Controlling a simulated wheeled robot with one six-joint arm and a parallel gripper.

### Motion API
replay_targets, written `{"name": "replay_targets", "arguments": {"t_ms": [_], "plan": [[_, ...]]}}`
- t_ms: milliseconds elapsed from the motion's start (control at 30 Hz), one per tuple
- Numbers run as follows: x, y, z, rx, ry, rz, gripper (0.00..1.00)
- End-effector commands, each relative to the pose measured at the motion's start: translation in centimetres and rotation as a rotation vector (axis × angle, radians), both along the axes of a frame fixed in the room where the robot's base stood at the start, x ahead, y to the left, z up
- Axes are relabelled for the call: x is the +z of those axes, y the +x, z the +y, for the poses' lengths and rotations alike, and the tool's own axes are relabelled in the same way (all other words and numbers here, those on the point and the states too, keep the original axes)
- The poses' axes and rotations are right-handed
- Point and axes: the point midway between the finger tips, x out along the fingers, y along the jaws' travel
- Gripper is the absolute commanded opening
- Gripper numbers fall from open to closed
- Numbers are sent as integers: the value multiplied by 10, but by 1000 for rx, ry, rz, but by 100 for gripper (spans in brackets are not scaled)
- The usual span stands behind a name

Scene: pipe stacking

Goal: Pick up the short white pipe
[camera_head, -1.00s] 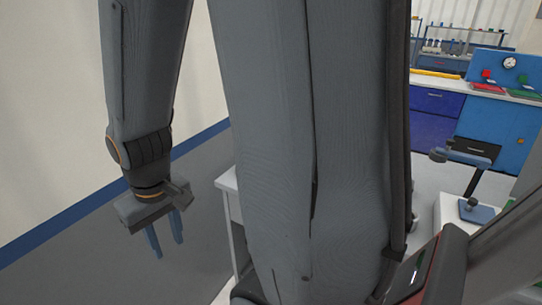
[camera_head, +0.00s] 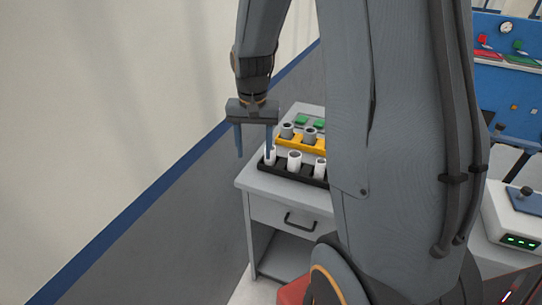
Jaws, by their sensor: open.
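Several white pipes stand upright in a black tray (camera_head: 287,174) at the front of a grey cabinet top. A white pipe (camera_head: 294,162) stands in the middle, another white pipe (camera_head: 320,168) to its right, partly cut off by my arm. A third white pipe (camera_head: 273,156) at the left is partly hidden by a finger. I cannot tell which is the short one. My gripper (camera_head: 254,156) points down, open and empty. It appears at the tray's left end in the picture; its right finger overlaps the left pipe, and its height above it is unclear.
A yellow tray (camera_head: 288,141) with grey pipes (camera_head: 287,130) stands behind the black tray, with green pieces (camera_head: 302,120) behind it. The grey cabinet (camera_head: 275,213) has a drawer. A wall is on the left. My arm hides the cabinet's right side.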

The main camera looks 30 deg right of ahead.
Motion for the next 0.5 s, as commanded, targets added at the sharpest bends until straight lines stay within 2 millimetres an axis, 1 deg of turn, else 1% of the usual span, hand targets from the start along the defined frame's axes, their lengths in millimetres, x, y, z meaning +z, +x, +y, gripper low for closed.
{"name": "replay_targets", "arguments": {"t_ms": [33, 100, 200, 333, 400, 500], "plan": [[-6, 20, -20, -95, 5, 10, 52], [-12, 42, -42, -216, 11, 23, 52], [-20, 66, -69, -358, 16, 36, 52], [-28, 84, -91, -475, 20, 46, 52], [-31, 89, -97, -508, 21, 49, 52], [-37, 91, -100, -527, 21, 53, 52]]}}
